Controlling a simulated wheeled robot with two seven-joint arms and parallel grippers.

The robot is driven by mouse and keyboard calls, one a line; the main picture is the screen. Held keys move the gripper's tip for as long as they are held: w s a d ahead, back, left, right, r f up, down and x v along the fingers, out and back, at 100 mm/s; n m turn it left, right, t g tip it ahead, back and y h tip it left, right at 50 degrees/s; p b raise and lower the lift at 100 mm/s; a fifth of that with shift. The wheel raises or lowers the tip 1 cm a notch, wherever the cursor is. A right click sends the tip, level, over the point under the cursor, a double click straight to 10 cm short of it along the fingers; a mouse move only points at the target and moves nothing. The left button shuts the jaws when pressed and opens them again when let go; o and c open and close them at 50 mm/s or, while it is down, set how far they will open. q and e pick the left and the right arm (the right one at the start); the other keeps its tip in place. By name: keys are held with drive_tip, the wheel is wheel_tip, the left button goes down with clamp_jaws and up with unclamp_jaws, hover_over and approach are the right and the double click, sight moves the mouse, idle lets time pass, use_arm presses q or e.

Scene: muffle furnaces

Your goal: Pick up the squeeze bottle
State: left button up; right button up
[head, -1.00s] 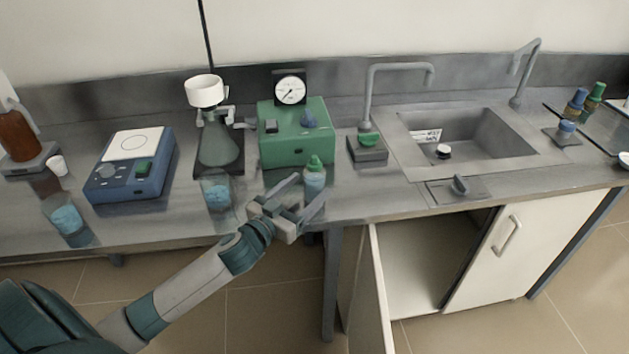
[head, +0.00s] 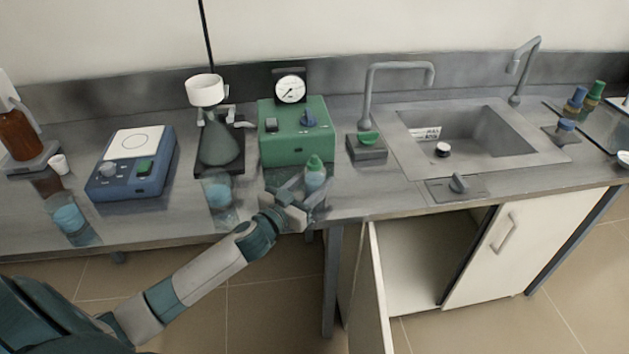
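The squeeze bottle (head: 315,174) is small, with a green cap and a pale blue lower body. It stands upright near the bench's front edge, in front of the green pump box. My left gripper (head: 309,190) reaches in from the lower left, its fingers open on both sides of the bottle's lower part. The fingers partly hide the bottle's base; I see no clear grip on it. My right gripper is not in view.
The green pump box (head: 297,138) with a gauge stands close behind the bottle. The sink (head: 466,135) is to the right. A cabinet door (head: 372,290) hangs open below the bench.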

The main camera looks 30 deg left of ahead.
sight(308, 174)
use_arm(q)
clamp_jaws()
drive_tip(key=shift+r, duration=0.15)
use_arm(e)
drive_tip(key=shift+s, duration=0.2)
